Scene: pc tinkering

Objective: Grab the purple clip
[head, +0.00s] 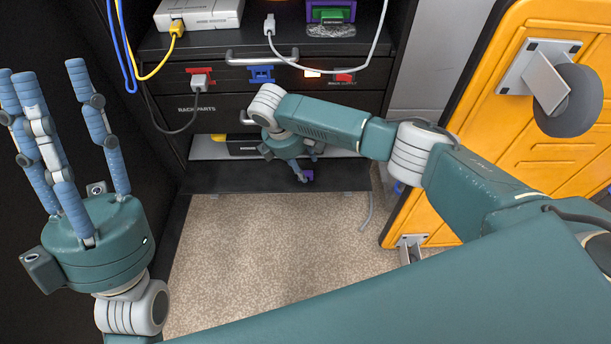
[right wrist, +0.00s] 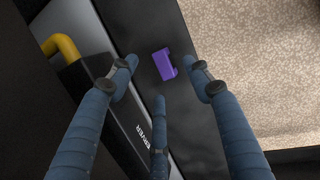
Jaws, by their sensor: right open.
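The purple clip (right wrist: 164,64) lies on a dark shelf surface (right wrist: 190,120) in the right wrist view. In the head view a small purple part of it (head: 308,175) shows beside my right gripper (head: 303,168), which is at the low dark shelf. My right gripper also shows in the right wrist view (right wrist: 160,80), with its three blue fingers spread around the clip. The fingers are open, and none is closed on the clip. My left gripper (head: 50,80) is raised at the left of the head view, fingers pointing up, spread and empty.
A dark rack (head: 165,80) with drawers stands behind the shelf. A yellow handle (right wrist: 62,44) and a dark device lie left of the clip in the wrist view. Cables hang from the rack. An orange door (head: 550,150) stands open at right. Speckled floor (head: 260,250) lies in front.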

